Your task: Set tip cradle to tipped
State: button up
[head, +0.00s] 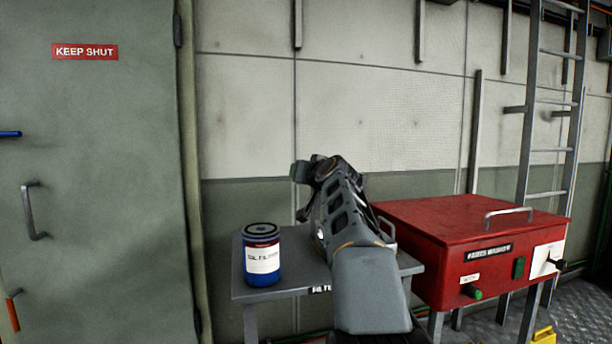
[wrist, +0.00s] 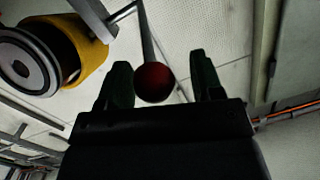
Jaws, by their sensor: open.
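In the wrist view a dark red ball knob (wrist: 154,84) sits on the end of a thin grey rod (wrist: 146,35). My gripper (wrist: 160,58) is open, with one dark green finger on each side of the knob. There are gaps on both sides, and I cannot tell how deep the knob lies between the fingers. The rod joins a grey bracket (wrist: 93,16) beside a yellow cylinder (wrist: 86,58) with a pale round end, seemingly the tip cradle. In the head view my gripper (head: 304,172) shows small beyond my arm; the knob and cradle are not visible there.
A blue oil filter (head: 262,262) stands on a small grey table (head: 250,294), left of my arm. A red parts-washer box (head: 440,230) with a top handle stands at right, before a ladder (head: 528,130). A grey-green door (head: 95,180) is at left.

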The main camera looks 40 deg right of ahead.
jog(key=b+v, duration=0.1)
jog(key=v, duration=1.2)
jog(key=shift+s, duration=0.4)
